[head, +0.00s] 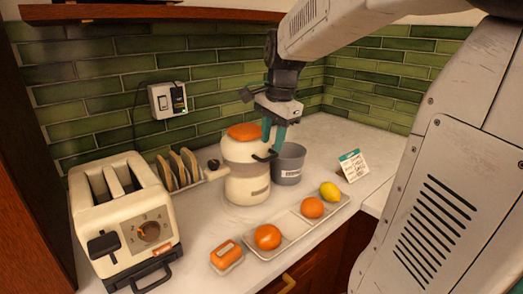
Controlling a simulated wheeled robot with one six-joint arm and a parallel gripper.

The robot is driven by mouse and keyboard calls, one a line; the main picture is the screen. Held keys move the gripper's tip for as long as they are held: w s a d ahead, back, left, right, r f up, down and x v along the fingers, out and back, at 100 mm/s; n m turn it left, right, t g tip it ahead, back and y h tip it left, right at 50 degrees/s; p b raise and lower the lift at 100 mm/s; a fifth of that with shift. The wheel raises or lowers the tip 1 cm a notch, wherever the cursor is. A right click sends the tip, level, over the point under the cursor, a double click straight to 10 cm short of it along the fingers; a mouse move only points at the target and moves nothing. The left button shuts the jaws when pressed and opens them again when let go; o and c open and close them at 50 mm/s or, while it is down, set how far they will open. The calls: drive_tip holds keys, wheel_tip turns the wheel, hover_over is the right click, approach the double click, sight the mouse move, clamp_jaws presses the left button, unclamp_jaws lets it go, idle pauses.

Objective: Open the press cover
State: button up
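The press (247,178) is a cream, rounded appliance in the middle of the counter. Its orange-topped cover (243,132) sits down on the body and looks closed. A dark handle (265,156) sticks out at the press's right front side. My gripper (273,143) points down over the right side of the press, with teal fingers just above the dark handle. The fingers look a little apart, with nothing seen between them. Whether a fingertip touches the handle cannot be told from this view.
A grey cup (289,165) stands close to the press's right. A tray (292,229) with an orange (267,237), another orange (312,207) and a lemon (330,192) lies in front. A toaster (128,215), toast rack (180,169), orange block (227,255) and card (353,164) surround it.

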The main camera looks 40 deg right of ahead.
sight(269, 158)
drive_tip(key=shift+w+f, duration=0.2)
drive_tip(key=shift+f, duration=0.8)
drive_tip(key=shift+w+f, duration=0.15)
drive_tip(key=shift+f, duration=0.85)
clamp_jaws()
drive_tip(key=shift+a+r, duration=0.1)
